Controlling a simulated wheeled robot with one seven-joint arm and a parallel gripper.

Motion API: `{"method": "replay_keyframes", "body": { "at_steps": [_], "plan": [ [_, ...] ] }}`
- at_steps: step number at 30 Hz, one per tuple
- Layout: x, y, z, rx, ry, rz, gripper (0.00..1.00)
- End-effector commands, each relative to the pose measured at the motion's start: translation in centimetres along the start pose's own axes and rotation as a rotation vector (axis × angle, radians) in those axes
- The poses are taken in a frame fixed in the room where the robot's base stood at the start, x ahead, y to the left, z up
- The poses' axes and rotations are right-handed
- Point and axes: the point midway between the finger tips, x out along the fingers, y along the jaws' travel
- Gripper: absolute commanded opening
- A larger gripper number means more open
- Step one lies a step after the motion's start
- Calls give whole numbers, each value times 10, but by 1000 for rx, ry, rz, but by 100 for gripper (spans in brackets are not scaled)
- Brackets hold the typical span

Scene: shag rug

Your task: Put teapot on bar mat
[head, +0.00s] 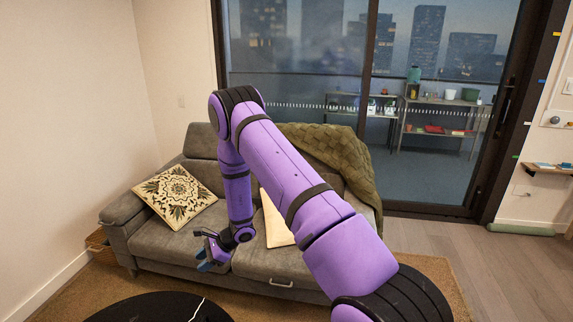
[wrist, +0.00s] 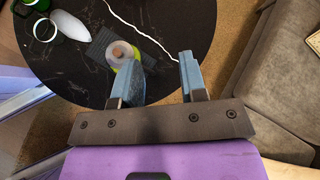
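My gripper (wrist: 160,62) is open and empty above the round black table, its two blue fingers well apart. It also shows in the head view (head: 212,255), in front of the sofa. A round pale thing with a brown knob and a yellow-green side, seemingly the teapot (wrist: 120,50), is on the table by the left finger, which hides part of it. A dark grey ribbed mat, seemingly the bar mat (wrist: 98,48), lies beside or partly under it; I cannot tell which. Neither shows in the head view.
The black table (wrist: 190,20) also shows in the head view (head: 150,310). A white oval thing (wrist: 70,25) and a green-rimmed cup (wrist: 45,30) stand at its left. A white cord (wrist: 140,32) crosses it. The grey sofa (head: 170,243) is behind the table.

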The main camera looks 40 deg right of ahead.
Motion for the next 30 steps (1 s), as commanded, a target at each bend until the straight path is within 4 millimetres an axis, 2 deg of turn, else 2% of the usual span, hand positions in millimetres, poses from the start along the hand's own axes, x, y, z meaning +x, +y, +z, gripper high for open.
{"method": "replay_keyframes", "body": {
  "at_steps": [1,6,15,21,30],
  "plan": [
    [-13,-6,24,-52,-11,12,39],
    [-54,-10,92,-226,-33,73,39],
    [-132,8,194,-539,-35,176,39],
    [-184,33,247,-749,-7,239,39],
    [-261,85,305,-1062,78,327,39]
  ]
}}
